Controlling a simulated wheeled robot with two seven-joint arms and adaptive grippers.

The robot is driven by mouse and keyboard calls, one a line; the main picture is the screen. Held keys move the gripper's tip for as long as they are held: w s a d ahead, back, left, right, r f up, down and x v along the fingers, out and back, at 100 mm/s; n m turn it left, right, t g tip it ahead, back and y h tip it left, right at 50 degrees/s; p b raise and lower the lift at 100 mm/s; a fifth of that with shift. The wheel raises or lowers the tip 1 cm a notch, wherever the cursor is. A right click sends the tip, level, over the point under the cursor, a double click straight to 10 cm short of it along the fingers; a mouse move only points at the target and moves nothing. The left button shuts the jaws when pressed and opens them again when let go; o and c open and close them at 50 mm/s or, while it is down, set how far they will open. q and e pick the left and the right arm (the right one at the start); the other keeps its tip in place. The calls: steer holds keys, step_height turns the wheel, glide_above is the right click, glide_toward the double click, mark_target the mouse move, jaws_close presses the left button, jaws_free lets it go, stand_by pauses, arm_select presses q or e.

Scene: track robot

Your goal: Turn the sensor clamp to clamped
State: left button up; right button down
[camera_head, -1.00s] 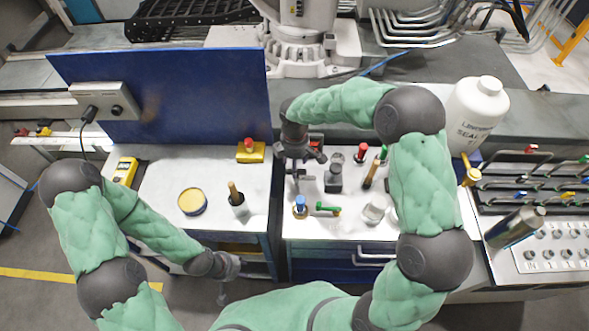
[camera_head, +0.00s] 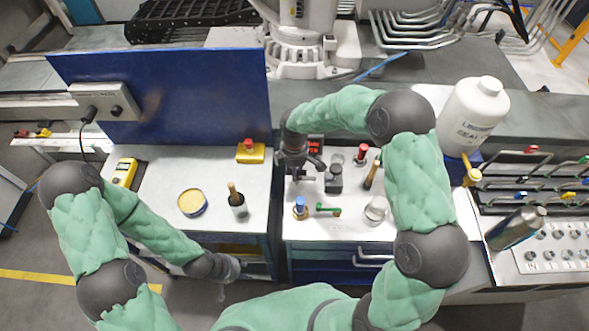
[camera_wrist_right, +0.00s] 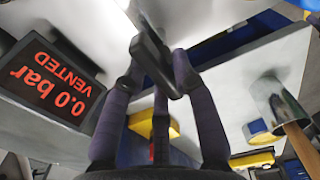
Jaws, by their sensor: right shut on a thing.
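My right gripper (camera_head: 300,176) is over the white worktop of the right bench, beside a dark grey device (camera_head: 334,180).
A display (camera_wrist_right: 50,85) reads "0.0 bar VENTED" beside the right gripper. A red button (camera_head: 361,152), a blue-topped fitting (camera_head: 300,207), a green-handled valve (camera_head: 326,209) and a metal cup (camera_head: 376,208) stand close by. A yellow button box (camera_head: 250,153) is to the left.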

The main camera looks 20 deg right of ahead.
steer(key=shift+w+m, duration=0.15)
steer(key=shift+m, duration=0.15)
steer(key=shift+w+d+r+m+b, duration=0.1)
steer(key=shift+m+b, duration=0.15)
steer(key=shift+m, duration=0.35)
steer(key=shift+d+m+b, duration=0.1)
steer(key=shift+m+b, duration=0.1)
steer(key=shift+m, duration=0.4)
steer(key=m+b, duration=0.1)
steer(key=m, duration=0.3)
steer(key=shift+w+d+m, duration=0.1)
steer(key=shift+d+m, duration=0.05)
steer(key=shift+m, duration=0.15)
steer(key=m+b, duration=0.1)
steer(key=m, duration=0.3)
steer(key=shift+d, duration=0.2)
steer(key=shift+d+r+m+b, duration=0.1)
steer(key=shift+m+b, duration=0.6)
steer(key=shift+m, duration=1.4)
